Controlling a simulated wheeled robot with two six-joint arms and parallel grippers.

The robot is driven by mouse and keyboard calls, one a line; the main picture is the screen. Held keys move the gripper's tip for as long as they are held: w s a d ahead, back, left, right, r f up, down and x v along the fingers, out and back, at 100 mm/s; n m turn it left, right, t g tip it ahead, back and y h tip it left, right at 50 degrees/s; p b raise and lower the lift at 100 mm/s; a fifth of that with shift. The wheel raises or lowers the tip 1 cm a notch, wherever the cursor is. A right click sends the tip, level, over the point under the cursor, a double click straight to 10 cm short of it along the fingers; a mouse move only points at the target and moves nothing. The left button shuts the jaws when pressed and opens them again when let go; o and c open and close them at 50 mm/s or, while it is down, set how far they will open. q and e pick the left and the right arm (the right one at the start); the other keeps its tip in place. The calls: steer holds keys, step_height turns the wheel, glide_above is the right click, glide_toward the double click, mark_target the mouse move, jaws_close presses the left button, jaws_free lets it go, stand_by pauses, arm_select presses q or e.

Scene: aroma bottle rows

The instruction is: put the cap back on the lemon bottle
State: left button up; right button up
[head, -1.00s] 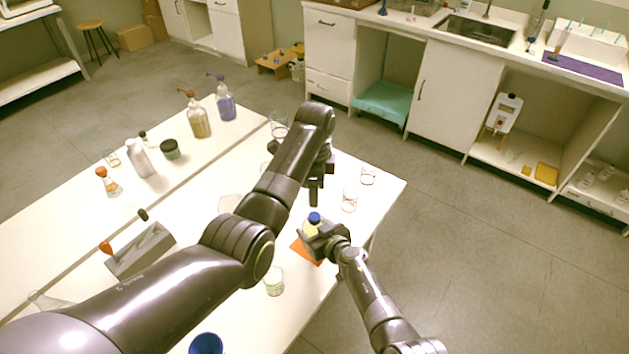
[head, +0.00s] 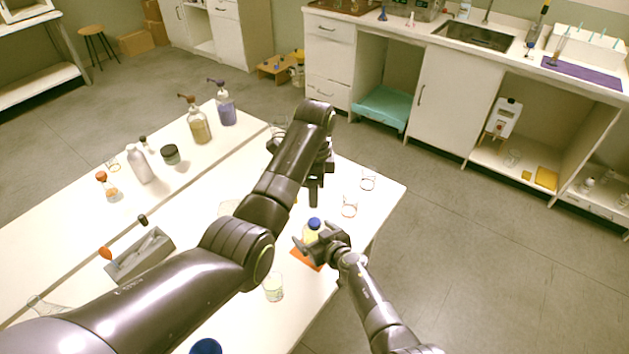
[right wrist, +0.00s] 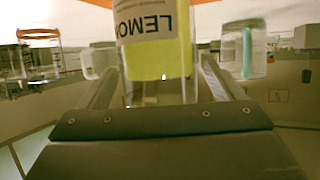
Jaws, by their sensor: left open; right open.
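The lemon bottle (head: 310,233) holds yellow liquid and stands upright on an orange mat (head: 303,252) near the table's right edge. A blue cap (head: 314,223) sits on its top; I cannot tell how firmly it is seated. My right gripper (head: 317,241) is open, its fingers spread on either side of the bottle. In the right wrist view the lemon bottle (right wrist: 157,45) is between the fingers, its LEMON label upside down. My left gripper (head: 314,197) is open and points down beyond the bottle, partly hidden by my left arm.
Glass beakers stand nearby: one (head: 273,288) in front of the mat, others (head: 349,207) behind it. A grey tray (head: 140,256), a white bottle (head: 139,165) and pump bottles (head: 198,125) are on the left. A blue item (head: 206,346) is at the front edge.

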steer(key=p+v, duration=0.9)
steer(key=v, duration=0.8)
steer(key=shift+s, duration=0.2)
steer(key=shift+d+f, duration=0.1)
